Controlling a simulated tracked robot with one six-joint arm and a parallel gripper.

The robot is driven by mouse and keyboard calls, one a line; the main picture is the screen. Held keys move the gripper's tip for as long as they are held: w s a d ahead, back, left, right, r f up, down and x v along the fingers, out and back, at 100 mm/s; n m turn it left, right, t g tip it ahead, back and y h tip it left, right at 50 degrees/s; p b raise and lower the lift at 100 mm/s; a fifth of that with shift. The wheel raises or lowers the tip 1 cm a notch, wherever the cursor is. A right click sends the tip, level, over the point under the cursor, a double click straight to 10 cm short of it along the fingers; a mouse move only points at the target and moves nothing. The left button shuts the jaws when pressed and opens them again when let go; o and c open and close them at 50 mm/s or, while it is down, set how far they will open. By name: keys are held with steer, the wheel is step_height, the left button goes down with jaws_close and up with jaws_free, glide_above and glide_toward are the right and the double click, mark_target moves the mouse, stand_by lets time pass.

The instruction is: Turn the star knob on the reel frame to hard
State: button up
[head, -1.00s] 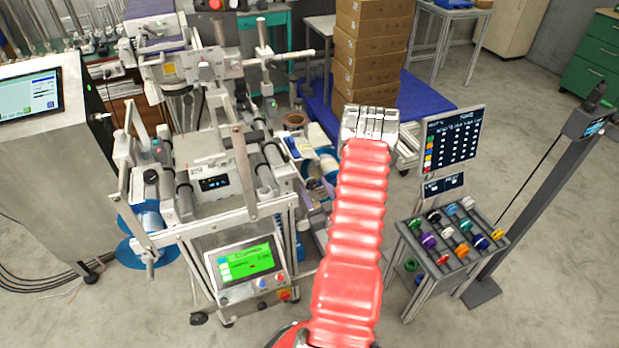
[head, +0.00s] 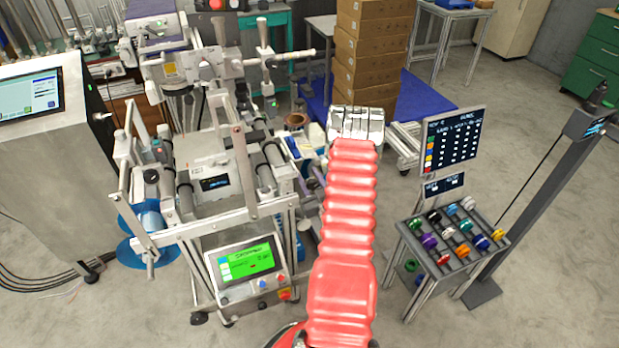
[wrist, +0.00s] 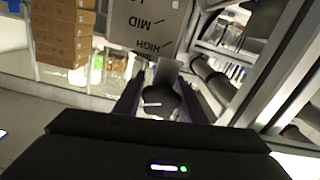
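A grey plate (wrist: 150,28) in the wrist view carries upside-down marks; I read MID and HIGH, and a third mark is cut off at the top. I read no word "hard". Below the plate, a dark rounded part (wrist: 160,101), perhaps the star knob, shows between my fingers, with a grey piece above it. Its shape is too dark to confirm, and I cannot tell its setting. My gripper (wrist: 160,92) has its two dark fingers apart, one on each side of this part; contact is not clear. In the head view my red-sleeved arm hides the fingers.
The reel machine (head: 215,165) stands left of my arm, with a green-lit screen (head: 243,262) low in front. Stacked boxes (head: 372,50) stand behind. A rack of coloured spools (head: 455,237) and a dark board (head: 455,140) are at right. Metal rails (wrist: 300,70) run close at the wrist view's right.

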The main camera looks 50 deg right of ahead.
steer(key=c, duration=0.6)
steer(key=shift+m, duration=0.3)
steer(key=shift+s+d+m, duration=0.1)
steer(key=shift+m, duration=1.3)
steer(key=o, duration=1.1)
steer(key=shift+c, duration=0.2)
